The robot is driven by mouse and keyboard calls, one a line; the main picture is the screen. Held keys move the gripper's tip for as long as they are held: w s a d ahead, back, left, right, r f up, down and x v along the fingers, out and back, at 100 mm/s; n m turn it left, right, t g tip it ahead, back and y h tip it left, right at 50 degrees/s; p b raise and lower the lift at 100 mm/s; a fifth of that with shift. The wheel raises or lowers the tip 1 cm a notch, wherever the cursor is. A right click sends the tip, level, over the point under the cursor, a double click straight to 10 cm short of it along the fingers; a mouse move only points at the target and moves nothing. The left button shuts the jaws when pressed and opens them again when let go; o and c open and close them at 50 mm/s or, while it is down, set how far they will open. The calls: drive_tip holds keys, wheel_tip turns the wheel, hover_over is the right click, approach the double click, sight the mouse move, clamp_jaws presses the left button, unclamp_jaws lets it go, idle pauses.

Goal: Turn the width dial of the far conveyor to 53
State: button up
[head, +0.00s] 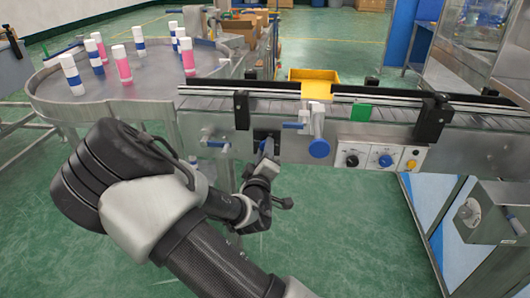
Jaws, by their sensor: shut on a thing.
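The conveyor (450,135) runs across the right half of the head view, with its metal side facing me. My gripper (266,158) is at this side, left of the large blue knob (319,148), in front of a small dark plate (259,137). It is shut on a small dial (268,147) at that plate, which looks like the width dial. The fingers and wrist hide most of the dial. No scale or number on it can be read.
A panel with a black dial (352,160), a blue dial (386,160) and an orange button (411,165) is on the conveyor's side. A round table (130,100) holds several white, pink and blue cans at left. A grey box (490,212) stands at right.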

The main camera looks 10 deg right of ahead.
drive_tip(key=shift+m, duration=0.5)
drive_tip(key=o, duration=1)
drive_tip(key=shift+o, duration=0.2)
drive_tip(key=shift+s, duration=0.1)
drive_tip(key=p+v, duration=0.6)
drive_tip(key=v, duration=1.1)
drive_tip(key=shift+s, duration=0.1)
